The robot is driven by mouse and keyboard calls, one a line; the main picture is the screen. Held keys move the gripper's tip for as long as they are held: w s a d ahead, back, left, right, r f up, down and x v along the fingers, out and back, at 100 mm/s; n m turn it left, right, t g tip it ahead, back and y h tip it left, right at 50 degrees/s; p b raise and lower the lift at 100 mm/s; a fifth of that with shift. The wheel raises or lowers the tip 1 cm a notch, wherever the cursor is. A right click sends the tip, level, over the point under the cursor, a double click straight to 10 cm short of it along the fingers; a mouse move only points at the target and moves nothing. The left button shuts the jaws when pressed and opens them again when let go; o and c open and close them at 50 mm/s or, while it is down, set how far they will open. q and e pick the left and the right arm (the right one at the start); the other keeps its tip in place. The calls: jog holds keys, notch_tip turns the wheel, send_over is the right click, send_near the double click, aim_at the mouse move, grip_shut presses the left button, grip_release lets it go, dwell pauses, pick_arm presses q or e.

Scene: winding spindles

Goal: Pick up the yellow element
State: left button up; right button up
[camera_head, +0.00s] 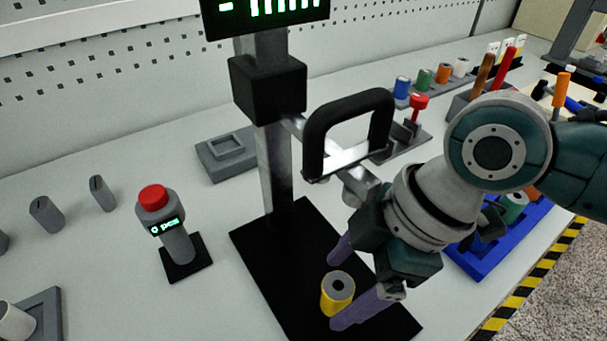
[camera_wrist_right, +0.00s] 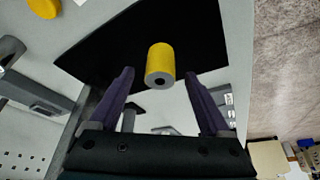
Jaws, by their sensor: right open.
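The yellow element (camera_head: 337,298) is a short cylinder with a dark hole in its end. It stands on the black base plate (camera_head: 275,270) of the post-mounted device. My right gripper (camera_head: 339,287) is open, with one purple finger on each side of the element in the head view. In the right wrist view, the yellow element (camera_wrist_right: 160,58) shows between and just beyond the fingertips of my right gripper (camera_wrist_right: 159,75). Whether a finger touches it I cannot tell. My left gripper is not in view.
A metal post (camera_head: 277,170) with a black handle (camera_head: 312,140) rises close behind the gripper. A red-button counter (camera_head: 172,228) stands to the left. A blue tray (camera_head: 480,262) lies to the right under my arm.

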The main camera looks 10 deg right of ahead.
grip_shut()
dwell(0.5)
